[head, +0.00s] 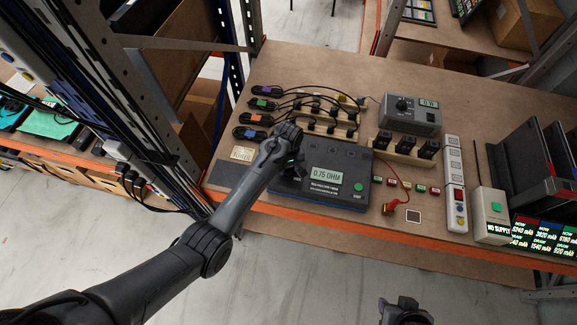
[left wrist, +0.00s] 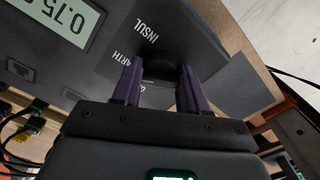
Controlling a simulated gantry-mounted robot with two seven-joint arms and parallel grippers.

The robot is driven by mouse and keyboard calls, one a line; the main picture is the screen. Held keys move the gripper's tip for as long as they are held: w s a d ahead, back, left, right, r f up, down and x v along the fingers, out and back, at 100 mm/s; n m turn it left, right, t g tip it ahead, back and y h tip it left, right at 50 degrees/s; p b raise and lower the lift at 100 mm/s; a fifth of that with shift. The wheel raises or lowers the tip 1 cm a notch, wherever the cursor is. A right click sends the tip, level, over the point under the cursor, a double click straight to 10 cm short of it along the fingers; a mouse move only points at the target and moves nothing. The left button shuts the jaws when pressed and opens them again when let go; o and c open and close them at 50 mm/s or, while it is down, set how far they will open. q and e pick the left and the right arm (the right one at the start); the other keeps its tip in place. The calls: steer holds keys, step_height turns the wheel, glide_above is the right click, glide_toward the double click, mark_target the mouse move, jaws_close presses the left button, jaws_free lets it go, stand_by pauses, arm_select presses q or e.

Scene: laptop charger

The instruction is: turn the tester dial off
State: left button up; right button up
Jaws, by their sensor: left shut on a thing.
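The tester (head: 335,188) is a dark grey box on the bench; its display (head: 327,175) reads 0.75 OHM and a green button sits at its right. My left gripper (head: 292,170) reaches down over the tester's left part and hides the dial in the head view. In the left wrist view the black dial (left wrist: 160,66) lies between the fingers of my left gripper (left wrist: 160,88), which is shut on it. The labels INSUL and EARTH show beside the dial; its pointer is hidden. Part of my right gripper (head: 404,312) shows at the bottom edge; its fingers are unclear.
Coiled cables with coloured tags (head: 262,105) lie behind the tester. A grey meter box (head: 410,112), black adapters (head: 405,147), a power strip (head: 455,180) and a NO SUPPLY box (head: 490,212) stand to the right. A red lead (head: 398,200) lies near the front edge.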

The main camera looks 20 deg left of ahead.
arm_select(q)
steer(key=shift+r, duration=0.1)
steer(key=shift+r+n+p, duration=0.1)
steer(key=shift+n+p, duration=0.95)
steer(key=shift+n, duration=0.25)
steer(key=n+p, duration=0.1)
steer(key=n, duration=0.1)
steer(key=shift+n, duration=0.4)
steer(key=n+p, duration=0.1)
steer(key=n, duration=0.2)
steer(key=shift+d, duration=0.1)
steer(key=shift+n, duration=1.9)
steer(key=o, duration=1.1)
steer(key=shift+c, duration=0.2)
